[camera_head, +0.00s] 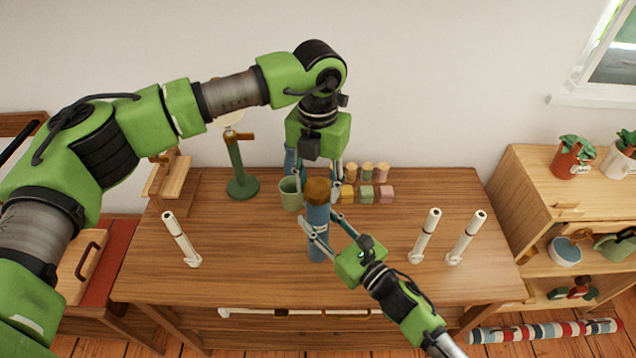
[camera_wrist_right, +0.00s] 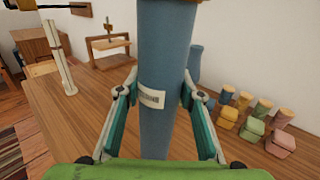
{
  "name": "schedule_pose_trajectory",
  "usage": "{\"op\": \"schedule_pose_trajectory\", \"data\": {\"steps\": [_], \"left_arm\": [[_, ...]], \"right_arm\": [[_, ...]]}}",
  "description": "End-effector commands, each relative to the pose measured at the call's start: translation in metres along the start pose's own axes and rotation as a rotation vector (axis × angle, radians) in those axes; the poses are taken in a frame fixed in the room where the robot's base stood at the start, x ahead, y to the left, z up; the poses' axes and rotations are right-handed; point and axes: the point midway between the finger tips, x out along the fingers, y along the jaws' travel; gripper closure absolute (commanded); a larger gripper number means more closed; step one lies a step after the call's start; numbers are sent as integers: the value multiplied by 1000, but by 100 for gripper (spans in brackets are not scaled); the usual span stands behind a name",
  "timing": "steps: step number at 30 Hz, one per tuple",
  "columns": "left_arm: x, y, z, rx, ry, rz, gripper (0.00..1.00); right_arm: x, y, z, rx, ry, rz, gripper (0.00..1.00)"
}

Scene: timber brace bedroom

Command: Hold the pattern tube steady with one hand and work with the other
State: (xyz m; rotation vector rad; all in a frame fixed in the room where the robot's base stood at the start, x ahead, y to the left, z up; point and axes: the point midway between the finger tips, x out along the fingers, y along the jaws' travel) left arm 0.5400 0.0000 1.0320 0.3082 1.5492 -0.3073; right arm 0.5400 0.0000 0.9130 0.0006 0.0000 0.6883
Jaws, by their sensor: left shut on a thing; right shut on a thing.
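The pattern tube (camera_head: 318,216) is a blue cylinder with a brown cap (camera_head: 317,187), standing upright on the wooden table (camera_head: 250,255). My left gripper (camera_head: 318,183) comes down from above, with its fingers closed around the brown cap. My right gripper (camera_head: 317,234) reaches in from the front right and is shut on the tube's body below the cap. In the right wrist view the tube (camera_wrist_right: 166,50) stands between the two fingers of my right gripper (camera_wrist_right: 160,105), and a small pale label (camera_wrist_right: 151,99) faces the camera. The tube's top is outside that view.
A green cup (camera_head: 290,195) stands just left of the tube. Several small jars (camera_head: 367,171) and coloured blocks (camera_head: 366,194) are behind right. A green stand (camera_head: 238,170) is back left. White upright posts stand at left (camera_head: 182,240) and right (camera_head: 425,235). The front-left tabletop is clear.

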Motion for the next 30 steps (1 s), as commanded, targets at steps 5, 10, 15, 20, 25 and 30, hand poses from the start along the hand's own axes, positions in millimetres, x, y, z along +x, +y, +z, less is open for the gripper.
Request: {"op": "schedule_pose_trajectory", "data": {"steps": [5, 10, 15, 20, 25, 30], "left_arm": [[0, -1, 0, -308, 2, -2, 86], [0, -1, 0, -609, 2, -1, 86], [0, -1, 0, -910, 2, -1, 86], [-1, -1, 0, -1193, 2, -2, 86], [-1, -1, 0, -1456, 2, -2, 86], [-1, 0, 0, -1587, 2, -2, 86]], "right_arm": [[0, 0, -2, 1, 4, -2, 100], [0, 0, -2, 1, 4, -1, 100], [0, 0, -2, 1, 4, -1, 100], [0, 0, -2, 1, 4, -1, 100], [0, 0, -2, 0, 3, -1, 100], [0, 0, -2, 0, 3, -1, 100]]}}
